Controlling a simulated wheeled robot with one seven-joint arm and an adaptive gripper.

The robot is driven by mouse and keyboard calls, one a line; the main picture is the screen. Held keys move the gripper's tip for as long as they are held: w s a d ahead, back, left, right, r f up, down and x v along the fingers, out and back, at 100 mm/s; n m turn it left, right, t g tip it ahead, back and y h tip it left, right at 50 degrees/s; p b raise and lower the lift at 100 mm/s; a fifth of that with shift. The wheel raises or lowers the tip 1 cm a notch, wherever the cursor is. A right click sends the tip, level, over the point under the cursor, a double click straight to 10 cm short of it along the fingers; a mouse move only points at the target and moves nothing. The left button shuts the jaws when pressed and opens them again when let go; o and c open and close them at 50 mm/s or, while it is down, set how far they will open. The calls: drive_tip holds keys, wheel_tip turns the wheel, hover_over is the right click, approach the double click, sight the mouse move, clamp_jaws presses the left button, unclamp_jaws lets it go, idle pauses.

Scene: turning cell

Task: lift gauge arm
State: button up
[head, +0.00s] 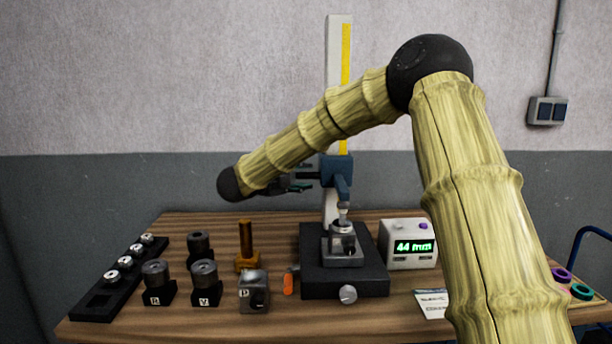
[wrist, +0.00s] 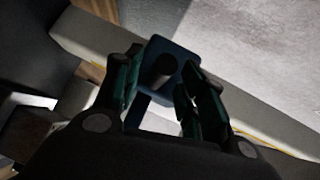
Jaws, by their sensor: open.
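The height gauge has a tall white column (head: 338,60) with a yellow scale, rising from a black base (head: 325,285). Its blue carriage (head: 338,172) sits partway up the column, and an arm with a probe reaches down to a metal part (head: 343,243) on the base. My gripper (head: 303,182) is just left of the carriage, partly hidden by my arm. In the wrist view my gripper (wrist: 160,88) is open, with green-padded fingers either side of a dark round handle (wrist: 163,70) on the blue carriage (wrist: 178,55). I cannot tell whether either finger touches the handle.
A readout box (head: 408,246) showing a green number stands right of the base. Left are a brass-coloured post (head: 246,250), several dark blocks with cylinders (head: 205,283), and a black rack (head: 118,280). Coloured rings (head: 581,291) lie far right. The grey wall is behind.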

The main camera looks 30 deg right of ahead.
drive_tip(key=shift+x, duration=1.3)
clamp_jaws()
